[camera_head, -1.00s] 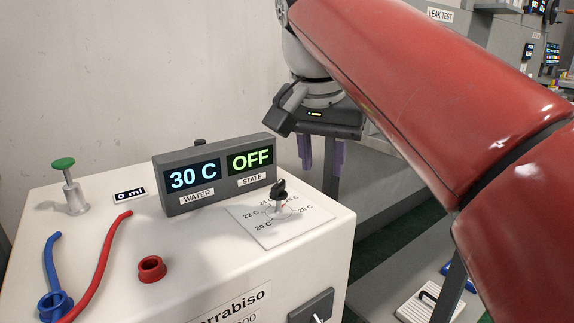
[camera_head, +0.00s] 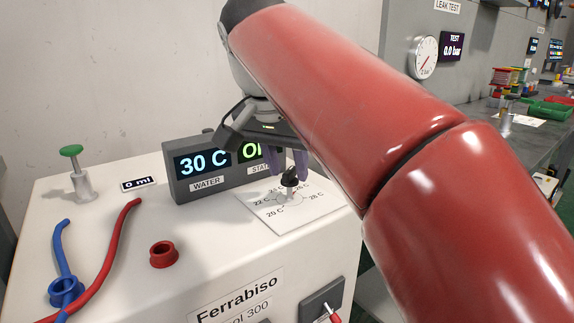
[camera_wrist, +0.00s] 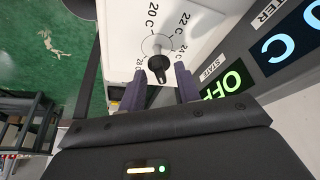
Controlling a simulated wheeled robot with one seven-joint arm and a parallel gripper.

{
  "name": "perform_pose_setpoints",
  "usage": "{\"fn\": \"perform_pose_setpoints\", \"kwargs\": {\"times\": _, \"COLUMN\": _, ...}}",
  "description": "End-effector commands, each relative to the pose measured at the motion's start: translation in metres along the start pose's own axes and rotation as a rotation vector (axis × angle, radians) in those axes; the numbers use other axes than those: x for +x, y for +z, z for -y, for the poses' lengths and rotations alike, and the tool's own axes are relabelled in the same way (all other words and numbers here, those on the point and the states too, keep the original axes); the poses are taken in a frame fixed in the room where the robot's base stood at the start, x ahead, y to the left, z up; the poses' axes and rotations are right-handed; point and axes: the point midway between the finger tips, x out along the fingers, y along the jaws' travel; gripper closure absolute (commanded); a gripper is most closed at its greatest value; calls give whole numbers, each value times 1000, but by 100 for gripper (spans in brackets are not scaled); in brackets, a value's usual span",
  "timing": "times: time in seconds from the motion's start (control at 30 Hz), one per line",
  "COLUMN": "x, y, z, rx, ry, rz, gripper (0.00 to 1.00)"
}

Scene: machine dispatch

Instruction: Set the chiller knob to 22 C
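The chiller knob (camera_head: 289,178) is a small black knob on a metal stem, standing on a white dial plate (camera_head: 312,208) marked from 20 C to 28 C. In the wrist view the knob (camera_wrist: 158,66) shows just ahead of and between the two purple fingertips. My gripper (camera_head: 290,160) hangs over the dial, its fingers behind and around the knob's top. In the wrist view my gripper (camera_wrist: 160,85) is open, with a gap between its fingers. The display (camera_head: 205,163) reads 30 C water; its state panel is partly covered here, and read OFF earlier.
The chiller's white top (camera_head: 110,225) carries a green-topped plunger (camera_head: 72,152), a 0 ml label (camera_head: 138,184), a red port (camera_head: 163,254), and red and blue hoses. A toggle switch (camera_head: 326,305) is on the front. The display box stands close behind the dial.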

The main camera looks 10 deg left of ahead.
Motion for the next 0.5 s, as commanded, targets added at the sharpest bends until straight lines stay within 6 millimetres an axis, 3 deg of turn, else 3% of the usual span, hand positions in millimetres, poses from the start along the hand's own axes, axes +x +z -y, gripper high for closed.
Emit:
{"fn": "perform_pose_setpoints", "kwargs": {"times": 0.17, "x": 0, "y": 0, "z": 0, "rx": 0, "ry": 0, "rz": 0, "gripper": 69}}
{"fn": "perform_pose_setpoints", "kwargs": {"times": 0.4, "x": 0, "y": 0, "z": 0, "rx": 0, "ry": 0, "rz": 0, "gripper": 100}}
{"fn": "perform_pose_setpoints", "kwargs": {"times": 0.5, "x": 0, "y": 0, "z": 0, "rx": 0, "ry": 0, "rz": 0, "gripper": 100}}
